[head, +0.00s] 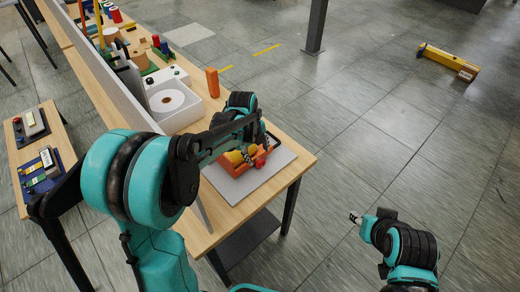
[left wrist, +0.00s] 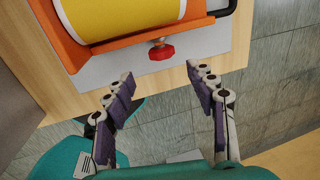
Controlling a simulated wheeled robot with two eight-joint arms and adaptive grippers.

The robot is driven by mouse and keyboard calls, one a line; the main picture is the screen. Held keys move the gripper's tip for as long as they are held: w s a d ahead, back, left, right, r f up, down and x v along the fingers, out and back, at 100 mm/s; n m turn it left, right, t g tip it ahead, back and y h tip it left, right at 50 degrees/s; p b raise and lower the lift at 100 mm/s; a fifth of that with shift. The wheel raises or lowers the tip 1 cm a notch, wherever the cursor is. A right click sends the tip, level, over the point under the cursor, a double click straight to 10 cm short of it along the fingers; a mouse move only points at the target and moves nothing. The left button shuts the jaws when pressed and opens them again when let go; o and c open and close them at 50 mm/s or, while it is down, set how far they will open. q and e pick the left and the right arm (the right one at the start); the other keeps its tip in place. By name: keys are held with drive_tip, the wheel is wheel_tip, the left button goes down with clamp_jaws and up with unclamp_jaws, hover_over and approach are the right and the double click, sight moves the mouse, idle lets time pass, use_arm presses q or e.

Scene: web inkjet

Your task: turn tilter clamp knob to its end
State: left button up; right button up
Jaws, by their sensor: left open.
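The tilter is an orange cradle (head: 233,167) holding a yellow roll (left wrist: 130,14) on a grey plate on the bench. In the left wrist view its red clamp knob (left wrist: 161,53) sticks out below the orange cradle edge (left wrist: 140,38). The knob also shows small in the head view (head: 259,163). My left gripper (left wrist: 160,80) is open and empty, its fingers spread on either side of the knob's line. The knob lies just beyond the fingertips, apart from them. In the head view my left arm partly hides the tilter. My right gripper (head: 355,218) hangs over the floor, away from the bench.
The wooden bench (head: 296,150) runs back to the upper left with a grey panel along it. A white box with a roll (head: 172,103) and an orange cylinder (head: 212,82) stand behind the tilter. A side table (head: 62,140) is at left. Floor at right is mostly clear.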

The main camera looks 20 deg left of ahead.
sight(260, 162)
use_arm(q)
drive_tip(key=shift+w+f, duration=0.1)
drive_tip(key=shift+w, duration=0.15)
drive_tip(key=f+b, duration=0.1)
drive_tip(key=f, duration=0.1)
drive_tip(key=w+f+b, duration=0.1)
drive_tip(key=f, duration=0.4)
drive_tip(key=shift+w+d+f+b, duration=0.15)
drive_tip(key=shift+d+f+b, duration=0.05)
drive_tip(key=shift+d+b, duration=0.2)
drive_tip(key=c, duration=1.2)
